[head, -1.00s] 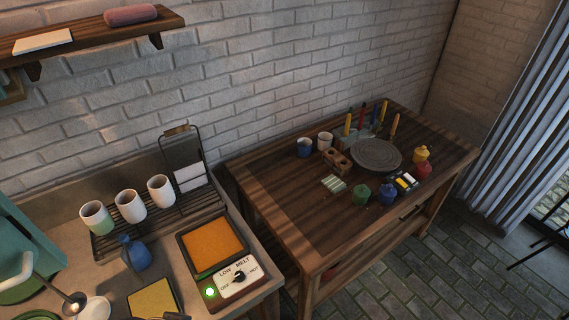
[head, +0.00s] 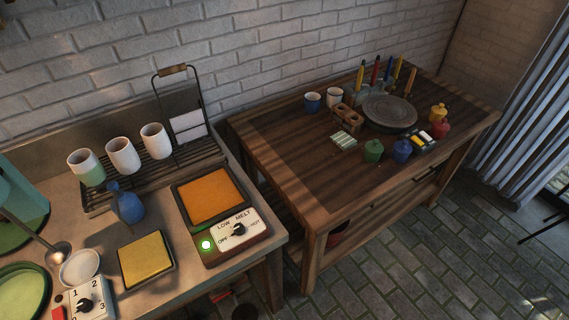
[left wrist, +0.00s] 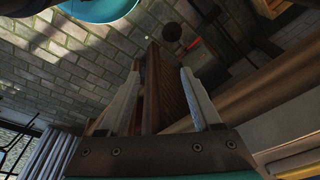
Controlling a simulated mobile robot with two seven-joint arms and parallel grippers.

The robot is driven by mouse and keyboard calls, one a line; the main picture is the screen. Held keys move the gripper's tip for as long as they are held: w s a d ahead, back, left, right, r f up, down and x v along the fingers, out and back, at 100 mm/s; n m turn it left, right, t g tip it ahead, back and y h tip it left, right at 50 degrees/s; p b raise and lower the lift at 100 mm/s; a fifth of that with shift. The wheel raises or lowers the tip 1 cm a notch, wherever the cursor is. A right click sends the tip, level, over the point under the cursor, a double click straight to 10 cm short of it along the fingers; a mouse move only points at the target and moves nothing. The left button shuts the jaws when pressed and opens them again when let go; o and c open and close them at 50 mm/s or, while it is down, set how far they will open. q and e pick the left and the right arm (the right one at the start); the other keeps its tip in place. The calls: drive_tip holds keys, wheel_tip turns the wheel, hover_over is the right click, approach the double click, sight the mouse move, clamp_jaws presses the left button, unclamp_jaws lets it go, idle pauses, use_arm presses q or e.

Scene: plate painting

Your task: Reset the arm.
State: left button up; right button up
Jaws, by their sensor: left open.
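My left gripper (left wrist: 167,98) shows in the left wrist view with its two fingers apart and nothing between them. Behind the fingers are a wooden edge and the grey stone floor (left wrist: 55,75). Neither gripper shows in the head view, and my right gripper is in no view.
A wooden table (head: 275,155) holds a round grey turntable (head: 390,112), paint bottles and brushes. The counter at left holds cups, a blue bottle (head: 127,205), an orange-topped melter (head: 209,195) and a yellow pad (head: 146,259). Bare floor (head: 420,235) lies at right.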

use_arm(q)
drive_tip(key=s+a+f+b, duration=0.1)
drive_tip(key=s+f+b, duration=0.2)
drive_tip(key=s+f, duration=0.2)
drive_tip(key=s+f+b, duration=0.3)
drive_tip(key=s+f, duration=0.2)
drive_tip(key=f, duration=0.6)
drive_tip(key=s+a+f+g+b, duration=0.1)
drive_tip(key=s+f+b, duration=0.3)
drive_tip(key=f, duration=0.4)
drive_tip(key=shift+s+a, duration=0.3)
drive_tip(key=shift+s, duration=0.2)
drive_tip(key=shift+f, duration=0.1)
